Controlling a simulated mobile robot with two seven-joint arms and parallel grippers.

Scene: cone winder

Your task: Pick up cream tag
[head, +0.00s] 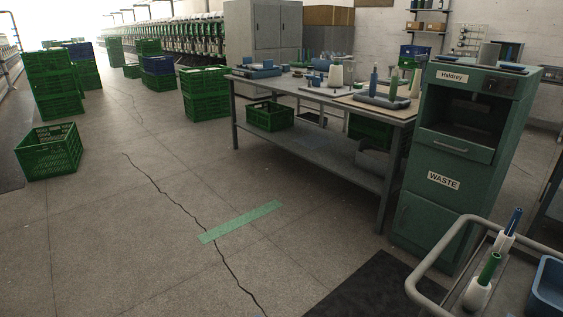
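I cannot make out a cream tag anywhere in the head view. A workbench (341,105) stands right of centre with many small things on it, too small to tell apart. Among them are a white cone (336,75), a white cone-shaped piece (416,82), a blue bobbin (373,80) and a green bobbin (393,84). A tan board (352,101) lies on its right end. Neither of my grippers is in view.
A green waste cabinet (447,147) stands at the bench's right end. A railed cart (433,262) with two bobbins and a blue bin (550,284) fills the lower right corner. Green crates (50,151) stand at left.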

